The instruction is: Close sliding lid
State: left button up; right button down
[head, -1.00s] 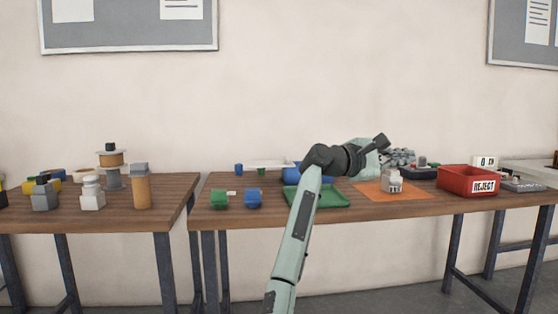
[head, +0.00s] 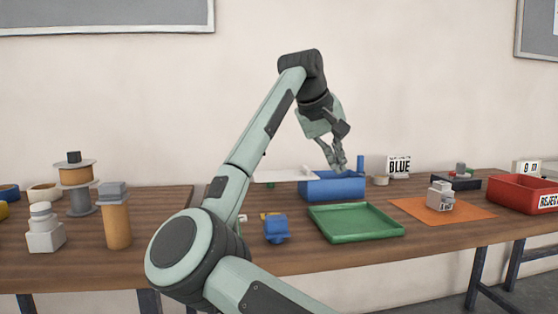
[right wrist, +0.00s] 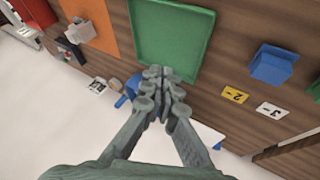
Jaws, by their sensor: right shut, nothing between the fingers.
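A blue box (head: 335,188) stands at the back of the right table. A flat white lid (head: 278,176) with a small raised handle (head: 306,170) extends to the left from the box, with a green support under it. My right gripper (head: 338,166) is shut and empty, pointing down at the box's opening, to the right of the handle. Whether it touches the box or lid I cannot tell. In the right wrist view the shut fingers (right wrist: 162,78) cover most of the blue box (right wrist: 131,87); part of the white lid (right wrist: 208,134) shows beside them. My left gripper is out of view.
A green tray (head: 355,236) lies in front of the box. A blue block (head: 276,228) is to its left. An orange mat (head: 475,211) with a grey-white part (head: 440,197) and a red reject bin (head: 525,180) are on the right. A BLUE sign (head: 399,166) stands behind.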

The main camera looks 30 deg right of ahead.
aim_at(305, 173)
jog(key=i, duration=1.05)
